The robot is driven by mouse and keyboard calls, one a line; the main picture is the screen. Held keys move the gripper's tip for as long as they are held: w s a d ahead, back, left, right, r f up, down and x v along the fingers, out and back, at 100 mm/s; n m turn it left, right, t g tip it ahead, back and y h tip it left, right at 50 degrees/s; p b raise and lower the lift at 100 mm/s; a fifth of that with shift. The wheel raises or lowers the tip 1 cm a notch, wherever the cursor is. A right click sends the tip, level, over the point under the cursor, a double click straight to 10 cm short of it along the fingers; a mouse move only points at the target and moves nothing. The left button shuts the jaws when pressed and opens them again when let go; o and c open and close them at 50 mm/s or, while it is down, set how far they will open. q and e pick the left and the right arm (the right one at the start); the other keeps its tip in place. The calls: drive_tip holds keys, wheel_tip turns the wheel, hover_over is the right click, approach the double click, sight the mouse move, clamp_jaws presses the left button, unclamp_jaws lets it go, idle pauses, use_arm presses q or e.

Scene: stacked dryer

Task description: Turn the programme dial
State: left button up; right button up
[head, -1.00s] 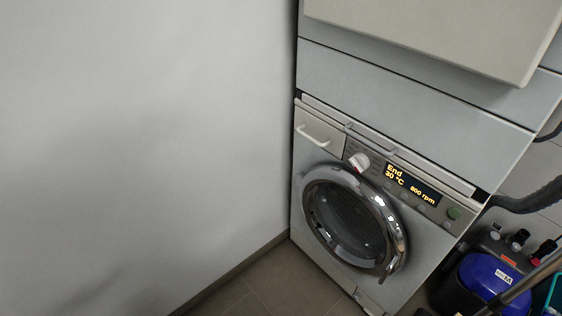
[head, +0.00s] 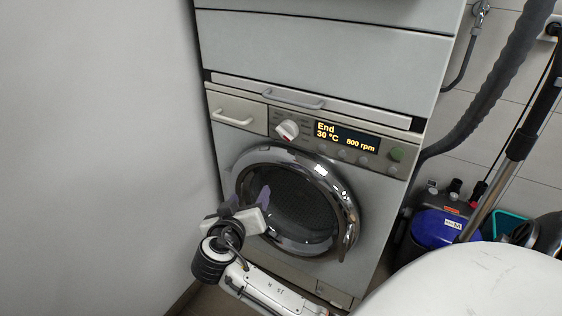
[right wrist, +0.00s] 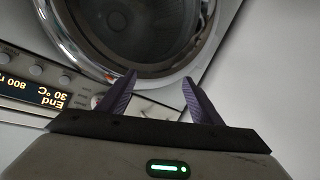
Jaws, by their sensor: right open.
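The programme dial (head: 287,130) is a pale round knob with a small red mark, on the panel left of the lit display (head: 346,137), which reads End, 30 °C, 800 rpm. My right gripper (head: 249,198) is open and empty, below and left of the dial, in front of the round door's left side. It is apart from the dial. In the right wrist view its two purple fingers (right wrist: 160,80) stand apart, with the door behind them and the display upside down at left. My left gripper is out of view.
The round glass door (head: 300,205) has a shiny chrome rim. A drawer handle (head: 232,117) is left of the dial and a bar handle (head: 293,99) above. A wall is close on the left. A blue vacuum cleaner (head: 440,230) and hose stand at right.

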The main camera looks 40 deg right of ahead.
sight(283, 136)
drive_tip(key=d+r+m+g+h+b, duration=0.4)
drive_tip(key=r+m+h, duration=0.2)
drive_tip(key=r+m, duration=0.4)
drive_tip(key=shift+n, duration=0.6)
drive_tip(key=x, duration=0.6)
drive_tip(key=r+x, duration=0.1)
drive_tip(key=x, duration=0.2)
drive_tip(key=shift+s+d+b, duration=0.2)
drive_tip(key=shift+s+b, duration=0.1)
drive_tip(key=shift+b, duration=0.05)
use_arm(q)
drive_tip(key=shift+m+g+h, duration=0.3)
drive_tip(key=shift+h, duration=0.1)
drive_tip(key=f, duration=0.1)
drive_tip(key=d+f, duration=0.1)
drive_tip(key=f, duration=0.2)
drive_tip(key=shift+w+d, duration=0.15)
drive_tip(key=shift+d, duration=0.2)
use_arm(e)
drive_tip(key=shift+c, duration=0.3)
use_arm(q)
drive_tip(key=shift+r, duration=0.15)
use_arm(e)
drive_tip(key=c, duration=1)
